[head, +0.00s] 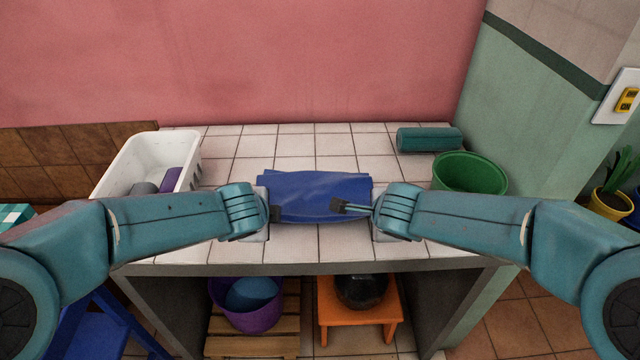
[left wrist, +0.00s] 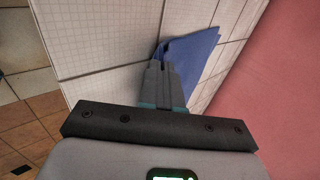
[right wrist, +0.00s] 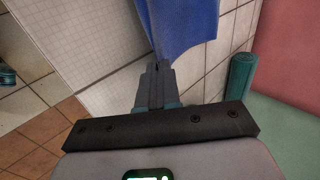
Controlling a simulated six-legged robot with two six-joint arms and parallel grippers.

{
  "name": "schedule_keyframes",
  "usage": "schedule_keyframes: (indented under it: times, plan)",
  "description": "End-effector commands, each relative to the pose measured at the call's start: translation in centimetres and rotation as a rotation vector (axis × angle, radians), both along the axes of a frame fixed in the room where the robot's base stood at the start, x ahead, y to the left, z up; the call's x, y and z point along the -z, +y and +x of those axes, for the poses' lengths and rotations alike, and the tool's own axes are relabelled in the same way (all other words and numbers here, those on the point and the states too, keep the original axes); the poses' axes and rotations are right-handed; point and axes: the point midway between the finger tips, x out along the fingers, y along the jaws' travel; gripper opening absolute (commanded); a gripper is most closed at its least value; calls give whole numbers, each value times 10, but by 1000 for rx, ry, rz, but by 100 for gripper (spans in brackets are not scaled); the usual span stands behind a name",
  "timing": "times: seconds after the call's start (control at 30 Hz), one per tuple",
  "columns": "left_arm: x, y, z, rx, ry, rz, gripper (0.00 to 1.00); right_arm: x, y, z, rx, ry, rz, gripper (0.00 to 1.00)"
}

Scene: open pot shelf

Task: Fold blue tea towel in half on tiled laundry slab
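The blue tea towel (head: 315,190) lies across the middle of the tiled laundry slab (head: 232,250), with a crease running along it. My left gripper (head: 275,213) is at the towel's near left corner. My right gripper (head: 338,206) is at its near right part. In the left wrist view the fingers (left wrist: 160,68) are together at a corner of the towel (left wrist: 195,48). In the right wrist view the fingers (right wrist: 157,66) are together where the towel (right wrist: 182,25) narrows to a corner. The fingertips partly hide the cloth between them.
A white basket (head: 150,155) with grey and purple items stands at the left. A green tub (head: 470,173) and a teal roll (head: 428,139) are at the right. Bare tiles lie behind the towel. Below are a purple bucket (head: 245,315) and an orange stool (head: 358,312).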

Motion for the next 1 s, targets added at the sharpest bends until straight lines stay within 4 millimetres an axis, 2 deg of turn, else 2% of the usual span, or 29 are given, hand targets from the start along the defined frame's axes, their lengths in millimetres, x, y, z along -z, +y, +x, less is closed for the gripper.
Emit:
schedule_keyframes:
  times: [0.17,0.27,0.3,0.33,0.73,1.0]
  plan:
    - [0,0,1,0,0,0,0,0,0,1,1,0,1,0]
    - [0,0,1,0,0,0,29,0,0,1,1,0,0,29]
    - [0,0,1,0,0,0,42,0,0,1,1,0,0,42]
    - [0,0,1,0,0,0,47,0,0,1,1,0,0,47]
    - [-4,0,-2,-1,-1,-1,47,-4,0,-2,1,-2,1,47]
    - [-44,0,-23,0,-4,-2,47,-44,0,-23,0,-5,1,47]
